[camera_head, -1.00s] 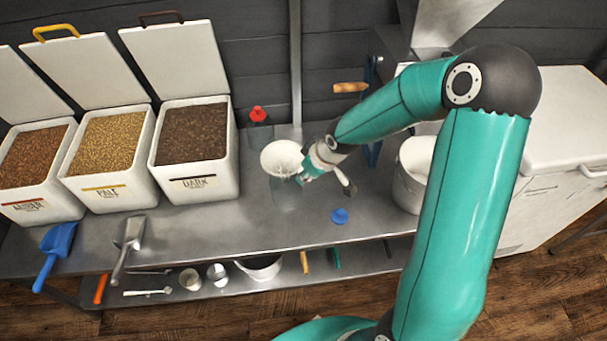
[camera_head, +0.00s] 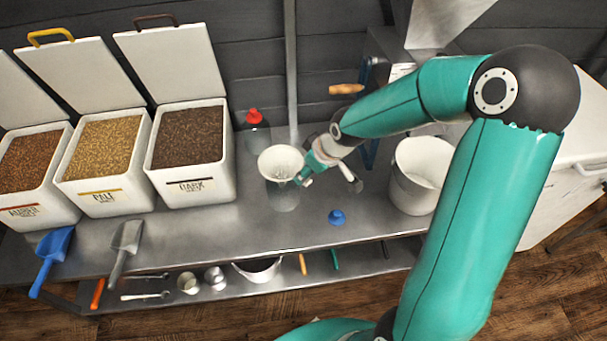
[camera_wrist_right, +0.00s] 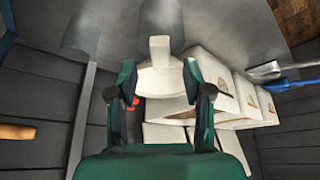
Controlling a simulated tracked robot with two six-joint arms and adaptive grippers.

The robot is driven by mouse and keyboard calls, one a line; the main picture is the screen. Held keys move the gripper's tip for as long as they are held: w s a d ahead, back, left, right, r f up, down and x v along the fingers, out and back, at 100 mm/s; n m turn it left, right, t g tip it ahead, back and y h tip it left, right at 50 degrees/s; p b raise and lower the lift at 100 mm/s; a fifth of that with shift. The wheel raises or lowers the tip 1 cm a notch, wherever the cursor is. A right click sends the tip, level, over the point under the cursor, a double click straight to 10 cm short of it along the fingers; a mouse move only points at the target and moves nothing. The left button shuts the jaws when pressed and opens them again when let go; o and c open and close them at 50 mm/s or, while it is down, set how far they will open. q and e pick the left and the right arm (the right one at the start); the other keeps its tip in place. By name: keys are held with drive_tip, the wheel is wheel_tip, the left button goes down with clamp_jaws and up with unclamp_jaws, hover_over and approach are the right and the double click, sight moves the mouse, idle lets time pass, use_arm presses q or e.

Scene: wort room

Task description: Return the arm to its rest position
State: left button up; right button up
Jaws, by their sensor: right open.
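My right arm comes in from the right in the head view. Its right gripper (camera_head: 303,180) is low beside the white funnel (camera_head: 281,162), which sits upright over a clear glass vessel (camera_head: 284,197) on the steel bench. In the right wrist view the fingers of my right gripper (camera_wrist_right: 160,88) are apart, with the white funnel (camera_wrist_right: 160,72) showing between and beyond them. I cannot tell whether a finger touches it. The clear glass (camera_wrist_right: 163,18) shows at the top there. My left gripper is not in view.
Three open grain bins (camera_head: 195,192) stand on the left, with a blue scoop (camera_head: 52,255) and a metal scoop (camera_head: 124,245) in front. A red-capped bottle (camera_head: 254,130) stands behind the funnel. A blue object (camera_head: 337,217) and a white bucket (camera_head: 421,178) are to the right.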

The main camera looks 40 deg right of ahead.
drive_tip(key=v, duration=0.8)
drive_tip(key=s+a+f+m+g+y+p, duration=0.1)
drive_tip(key=s+a+f+p, duration=0.3)
drive_tip(key=a+f, duration=0.6)
drive_tip(key=s+a+f+m+g+y+p, duration=0.2)
drive_tip(key=s+a+f, duration=0.4)
drive_tip(key=a+f, duration=0.5)
drive_tip(key=shift+s+a+m+g+p, duration=0.2)
drive_tip(key=shift+a+m+g+p, duration=0.3)
drive_tip(key=shift+a+g+p, duration=0.45)
